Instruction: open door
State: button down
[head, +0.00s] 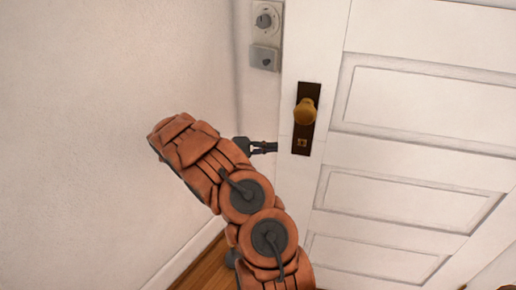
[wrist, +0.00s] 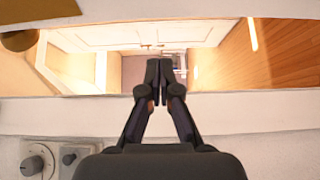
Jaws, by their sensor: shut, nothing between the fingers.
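A white panelled door (head: 420,95) fills the right of the head view. A brass knob (head: 305,111) sits on its dark plate (head: 302,146). My gripper (head: 276,148) is beside the door's left edge, below and left of the knob, with its tips ending at that edge. In the wrist view my gripper (wrist: 159,68) has its fingers together and empty, in front of a gap showing a room beyond. The door seems ajar. Part of the knob (wrist: 18,40) shows at upper left there. I cannot tell whether the fingers touch the door.
A metal lock fitting (head: 265,57) is on the frame left of the door; it shows at lower left in the wrist view (wrist: 36,163). A plain wall (head: 90,100) stands at left. A wooden floor (head: 200,268) shows below. Beyond the gap is more wooden floor (wrist: 285,60).

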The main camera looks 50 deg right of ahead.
jog(key=shift+s+a, duration=0.5)
jog(key=shift+s, duration=0.35)
jog(key=shift+s+a, duration=0.5)
jog(key=shift+s, duration=0.3)
jog(key=shift+a, duration=0.1)
